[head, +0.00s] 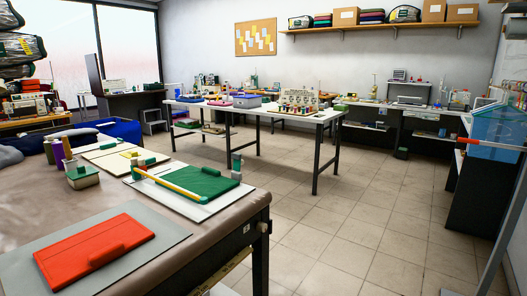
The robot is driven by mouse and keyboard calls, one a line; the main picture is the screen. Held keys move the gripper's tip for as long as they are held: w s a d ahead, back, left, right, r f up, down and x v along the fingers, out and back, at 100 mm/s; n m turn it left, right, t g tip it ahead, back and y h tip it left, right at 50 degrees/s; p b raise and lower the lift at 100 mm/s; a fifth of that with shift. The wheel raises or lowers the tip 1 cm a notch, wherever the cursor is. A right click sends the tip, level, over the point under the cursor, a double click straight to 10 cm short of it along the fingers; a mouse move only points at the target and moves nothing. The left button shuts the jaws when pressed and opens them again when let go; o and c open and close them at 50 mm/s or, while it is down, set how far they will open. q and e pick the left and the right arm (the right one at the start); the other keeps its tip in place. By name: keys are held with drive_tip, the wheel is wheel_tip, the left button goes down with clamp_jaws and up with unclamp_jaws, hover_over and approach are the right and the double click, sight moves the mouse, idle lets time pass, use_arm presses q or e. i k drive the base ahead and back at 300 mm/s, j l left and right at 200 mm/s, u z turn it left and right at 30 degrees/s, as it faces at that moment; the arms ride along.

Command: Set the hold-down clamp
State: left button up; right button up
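I cannot tell for sure which thing is the hold-down clamp. A bar, yellow along much of its length with a green end (166,184), lies slantwise along the near edge of a flat green piece (208,185) on a white board on the brown-topped table. I cannot tell whether the bar presses on the green piece. A small green block (137,172) is by the bar's far end. Neither of my grippers is in view.
The brown-topped table (190,228) fills the lower left. A red folder-like piece (97,250) lies on a grey mat on it. Tiled floor (340,225) is open to the right.

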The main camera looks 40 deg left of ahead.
sight(238, 162)
drive_tip(key=i+l+u, duration=0.1)
drive_tip(key=i+u, duration=0.3)
drive_tip(key=i+l+u, duration=0.35)
drive_tip(key=i, duration=0.2)
drive_tip(key=i+l+u, duration=0.25)
drive_tip(key=i+u, duration=0.15)
drive_tip(key=i, duration=0.05)
